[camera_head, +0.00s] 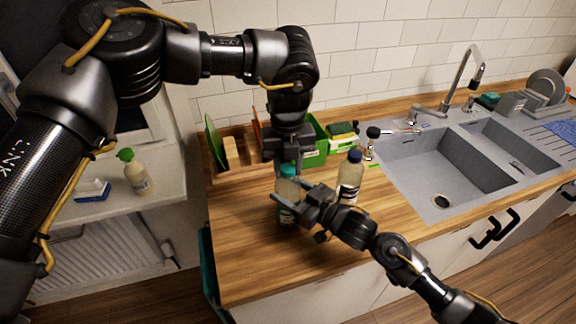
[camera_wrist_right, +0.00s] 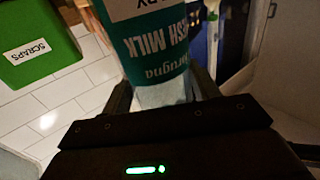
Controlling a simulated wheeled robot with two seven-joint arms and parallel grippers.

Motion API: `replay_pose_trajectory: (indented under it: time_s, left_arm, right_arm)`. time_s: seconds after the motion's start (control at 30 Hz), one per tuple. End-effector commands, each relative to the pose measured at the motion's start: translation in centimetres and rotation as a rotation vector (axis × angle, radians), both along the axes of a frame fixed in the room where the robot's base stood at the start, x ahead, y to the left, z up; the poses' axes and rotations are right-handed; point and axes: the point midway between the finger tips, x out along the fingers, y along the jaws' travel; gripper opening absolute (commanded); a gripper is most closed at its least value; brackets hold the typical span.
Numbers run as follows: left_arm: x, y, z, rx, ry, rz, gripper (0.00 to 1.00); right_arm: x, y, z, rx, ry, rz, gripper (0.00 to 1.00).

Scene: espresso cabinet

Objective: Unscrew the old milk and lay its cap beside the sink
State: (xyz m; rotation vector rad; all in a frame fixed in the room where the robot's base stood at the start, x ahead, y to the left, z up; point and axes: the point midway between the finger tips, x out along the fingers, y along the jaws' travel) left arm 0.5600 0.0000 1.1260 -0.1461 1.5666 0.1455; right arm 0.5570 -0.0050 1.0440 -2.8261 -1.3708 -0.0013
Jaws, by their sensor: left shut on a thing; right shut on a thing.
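The milk bottle (camera_head: 289,188) stands upright on the wooden counter, with a teal cap (camera_head: 288,170) at its top. My left gripper (camera_head: 288,163) reaches down from above and is shut at the cap, partly hiding it. My right gripper (camera_head: 300,207) comes in from the lower right and is shut on the bottle's body. In the right wrist view the bottle's teal FRESH MILK label (camera_wrist_right: 155,50) shows between the fingers. The sink (camera_head: 440,170) is set into the counter to the right.
A bottle with a dark blue cap (camera_head: 350,178) stands close right of the milk. Behind are a green scraps bin (camera_wrist_right: 38,48), a sponge caddy (camera_head: 343,138) and a small bottle (camera_head: 372,140). A tap (camera_head: 465,85) rises behind the sink. The front left counter (camera_head: 245,255) is clear.

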Motion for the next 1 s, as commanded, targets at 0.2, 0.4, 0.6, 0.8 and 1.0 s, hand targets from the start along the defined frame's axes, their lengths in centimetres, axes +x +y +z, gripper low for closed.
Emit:
replay_pose_trajectory:
  time_s: [0.2, 0.4, 0.6, 0.8, 1.0]
  left_arm:
    - [0.0, 0.0, 0.8, -0.001, -0.001, 0.000, 0.07]
    - [0.1, 0.0, 1.6, -0.002, -0.002, 0.001, 0.00]
    - [0.0, 0.0, 2.1, -0.001, -0.002, 0.000, 0.00]
    - [0.0, 0.0, 2.2, -0.001, -0.001, 0.000, 0.00]
    - [0.0, 0.0, 2.3, -0.001, -0.001, -0.001, 0.00]
  right_arm:
    - [0.0, -0.1, -0.2, -0.003, 0.004, -0.002, 0.00]
    - [0.0, -0.1, -0.5, -0.007, 0.008, -0.003, 0.00]
    - [0.0, -0.1, -0.4, -0.007, 0.008, -0.001, 0.00]
    - [-0.1, 0.0, -0.4, -0.006, 0.006, 0.000, 0.00]
    - [-0.1, 0.0, -0.4, -0.006, 0.006, 0.001, 0.00]
